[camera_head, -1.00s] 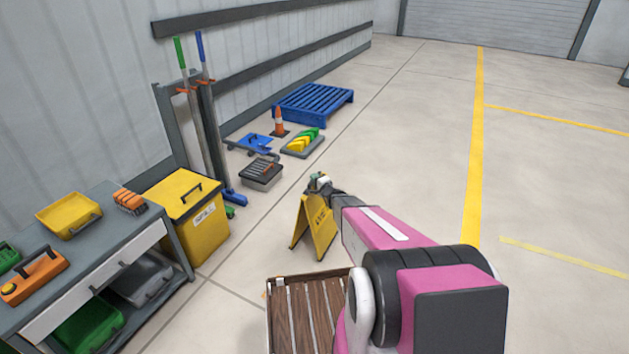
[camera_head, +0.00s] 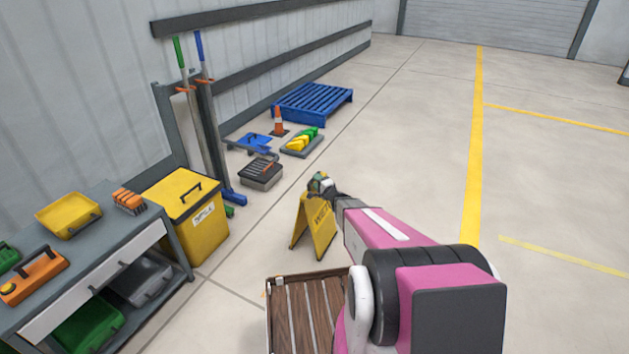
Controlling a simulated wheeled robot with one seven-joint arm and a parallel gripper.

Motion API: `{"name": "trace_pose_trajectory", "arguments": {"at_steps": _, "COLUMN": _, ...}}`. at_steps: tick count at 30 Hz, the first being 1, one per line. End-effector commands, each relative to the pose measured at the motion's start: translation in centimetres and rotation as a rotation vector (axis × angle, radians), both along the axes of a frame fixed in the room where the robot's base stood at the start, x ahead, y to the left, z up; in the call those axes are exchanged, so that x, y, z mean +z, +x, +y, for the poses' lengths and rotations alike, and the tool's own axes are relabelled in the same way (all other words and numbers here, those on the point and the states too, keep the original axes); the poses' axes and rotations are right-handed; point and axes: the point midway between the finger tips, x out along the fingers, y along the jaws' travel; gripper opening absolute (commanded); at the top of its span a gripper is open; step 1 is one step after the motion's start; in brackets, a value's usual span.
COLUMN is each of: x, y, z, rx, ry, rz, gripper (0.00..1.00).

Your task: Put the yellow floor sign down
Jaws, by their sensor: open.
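The yellow floor sign (camera_head: 318,228) stands upright on the concrete floor, its two panels spread into an A-shape. Dark lettering shows on its right panel. My gripper (camera_head: 320,184) is at the sign's top edge, at the end of my pink arm. The gripper is open. The fingers are small in the picture, and I cannot tell whether they still touch the sign's top.
A yellow bin (camera_head: 205,240) and a grey workbench (camera_head: 110,262) stand at the left. A wooden slatted platform (camera_head: 300,310) is in front. A grey toolbox (camera_head: 261,173), an orange cone (camera_head: 279,122) and a blue pallet (camera_head: 313,103) lie beyond. Floor to the right is clear.

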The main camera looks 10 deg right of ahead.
Motion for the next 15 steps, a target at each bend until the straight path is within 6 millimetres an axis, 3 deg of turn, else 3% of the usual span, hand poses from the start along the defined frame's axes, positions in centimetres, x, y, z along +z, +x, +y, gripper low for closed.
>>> {"name": "trace_pose_trajectory", "arguments": {"at_steps": 9, "x": 0.2, "y": -6.2, "z": -2.7, "rx": -0.002, "ry": 0.0, "rz": 0.001, "gripper": 0.42}}
{"name": "trace_pose_trajectory", "arguments": {"at_steps": 15, "x": 0.3, "y": -8.1, "z": -3.5, "rx": 0.007, "ry": -0.004, "rz": 0.0, "gripper": 0.42}}
